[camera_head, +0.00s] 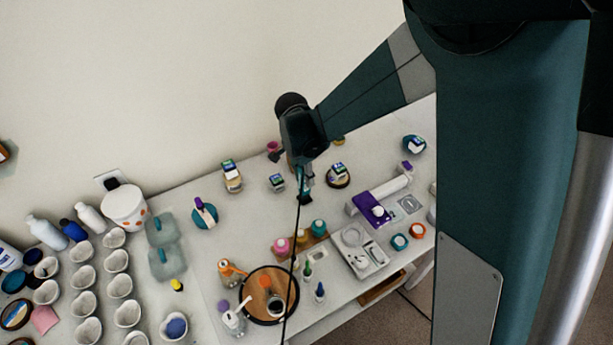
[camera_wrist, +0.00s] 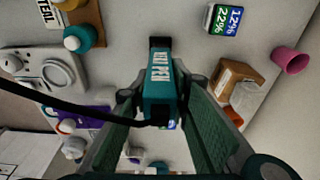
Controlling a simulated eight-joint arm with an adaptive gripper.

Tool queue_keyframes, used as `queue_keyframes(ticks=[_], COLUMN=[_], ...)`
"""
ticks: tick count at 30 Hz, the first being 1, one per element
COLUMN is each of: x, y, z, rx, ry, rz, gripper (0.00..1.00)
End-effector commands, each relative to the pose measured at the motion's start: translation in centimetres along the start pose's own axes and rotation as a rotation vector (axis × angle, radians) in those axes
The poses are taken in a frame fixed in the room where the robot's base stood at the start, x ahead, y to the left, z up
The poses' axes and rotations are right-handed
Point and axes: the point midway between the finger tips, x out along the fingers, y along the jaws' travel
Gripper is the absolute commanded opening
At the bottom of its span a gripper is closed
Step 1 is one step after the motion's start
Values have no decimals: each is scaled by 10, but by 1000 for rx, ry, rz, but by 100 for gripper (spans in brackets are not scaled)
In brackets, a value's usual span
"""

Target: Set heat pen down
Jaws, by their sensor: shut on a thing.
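The heat pen (camera_wrist: 160,90) is teal with a white "HEAT PEN" label and a dark end. My gripper (camera_wrist: 164,104) is shut on it, one green finger on each side. In the head view my gripper (camera_head: 304,190) is over the back middle of the white table (camera_head: 215,262), with a small teal part of the pen (camera_head: 304,172) hard to separate from the gripper. A thin black cord (camera_head: 295,255) runs from the pen down across the table past its front edge. I cannot tell whether the pen touches the table.
A round wooden board (camera_head: 287,283) with bottles stands near the front. A grey tray (camera_head: 361,262) and a purple-and-white device (camera_head: 368,203) lie to the right. Small labelled jars surround the gripper. Several white cups (camera_head: 83,276) fill the left side. A pink cup (camera_wrist: 290,60) shows in the wrist view.

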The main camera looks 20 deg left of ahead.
Motion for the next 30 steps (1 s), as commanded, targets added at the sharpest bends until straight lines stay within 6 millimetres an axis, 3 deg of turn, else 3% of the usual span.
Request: queue_keyframes(ticks=[11,12,15,30], x=[4,3,3,0], y=[0,0,0,0], z=[0,0,0,0], rx=[0,0,0,0], ry=[0,0,0,0], rz=[0,0,0,0], gripper=[0,22,34,34])
